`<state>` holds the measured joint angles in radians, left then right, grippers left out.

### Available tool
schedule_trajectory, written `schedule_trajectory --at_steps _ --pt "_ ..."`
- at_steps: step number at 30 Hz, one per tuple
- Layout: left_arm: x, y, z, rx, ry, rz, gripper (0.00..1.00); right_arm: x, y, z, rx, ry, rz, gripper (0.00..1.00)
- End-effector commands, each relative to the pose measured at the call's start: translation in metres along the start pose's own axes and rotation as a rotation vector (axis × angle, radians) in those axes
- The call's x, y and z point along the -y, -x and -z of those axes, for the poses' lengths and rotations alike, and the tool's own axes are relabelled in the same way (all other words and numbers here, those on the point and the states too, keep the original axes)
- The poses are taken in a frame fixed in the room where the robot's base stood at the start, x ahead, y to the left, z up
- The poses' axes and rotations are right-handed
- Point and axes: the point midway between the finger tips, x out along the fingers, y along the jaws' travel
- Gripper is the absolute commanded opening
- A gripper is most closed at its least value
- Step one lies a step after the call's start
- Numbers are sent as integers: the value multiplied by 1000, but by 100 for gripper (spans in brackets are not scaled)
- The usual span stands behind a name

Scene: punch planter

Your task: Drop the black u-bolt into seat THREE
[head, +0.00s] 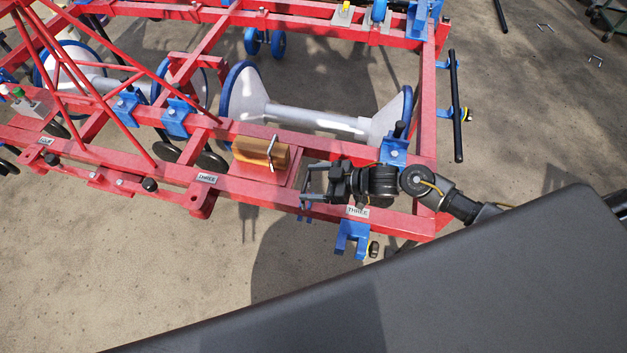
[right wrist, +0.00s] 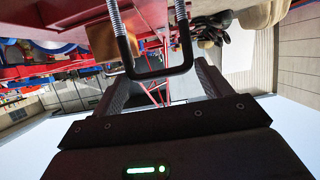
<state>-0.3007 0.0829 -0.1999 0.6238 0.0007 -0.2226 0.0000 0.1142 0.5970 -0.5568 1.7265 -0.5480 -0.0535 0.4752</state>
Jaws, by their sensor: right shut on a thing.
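The black u-bolt (right wrist: 155,73) is between my right gripper's fingers in the right wrist view, its black bend toward the gripper and its two silver threaded legs running to the picture's top. My right gripper (head: 308,187) is shut on it in the head view, above the red beam, right of a brown block. The u-bolt is hard to pick out there. Two plates seem to read THREE: one left of the block (head: 207,178) and one just below the gripper (head: 357,211). Which seat each marks is unclear. My left gripper is not in view.
The brown block (head: 249,151) on the red frame (head: 235,188) carries a pale bent rod (head: 271,152). Blue brackets stand near the gripper, one below (head: 350,238) and one above right (head: 393,153). A black bar (head: 456,105) is at the right. Bare floor lies below the frame.

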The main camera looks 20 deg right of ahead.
Motion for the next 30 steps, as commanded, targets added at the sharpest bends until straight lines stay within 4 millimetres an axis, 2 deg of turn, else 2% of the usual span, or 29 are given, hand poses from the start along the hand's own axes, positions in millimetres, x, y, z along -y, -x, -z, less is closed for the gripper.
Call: schedule_trajectory --at_steps 30 --pt "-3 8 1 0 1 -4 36 0 1 4 -1 1 0 48"
